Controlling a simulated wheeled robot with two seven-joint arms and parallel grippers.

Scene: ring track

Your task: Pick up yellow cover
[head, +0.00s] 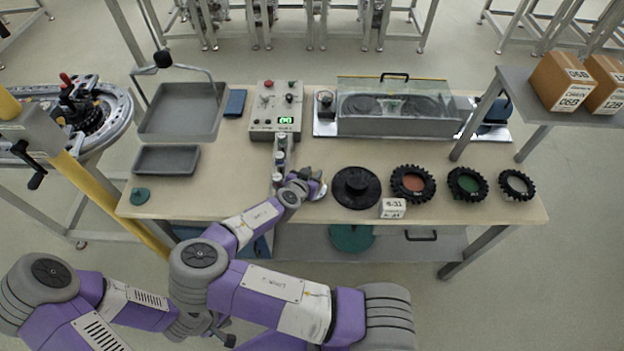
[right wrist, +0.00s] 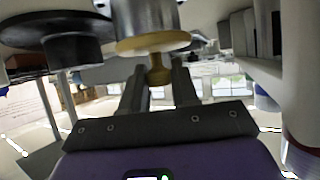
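The yellow cover (right wrist: 155,45) shows in the right wrist view as a dull yellow disc with a narrow knob. It sits against the end of a silver metal cylinder (right wrist: 150,18); the picture appears upside down. My right gripper (right wrist: 159,82) is open, with one finger on each side of the knob and gaps visible. In the head view my right gripper (head: 298,185) is at the table's front edge, beside a silver part (head: 318,190); the cover is hidden there. My left arm is low at the left; its gripper (head: 223,338) shows only as a small dark part.
A black flanged disc (head: 355,188) stands right of my right gripper, with several black toothed rings (head: 412,184) beyond. A control box (head: 276,110) and clear-lidded case (head: 400,115) stand behind. Grey trays (head: 166,160) are at left. A raised shelf (head: 530,98) holds cartons at right.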

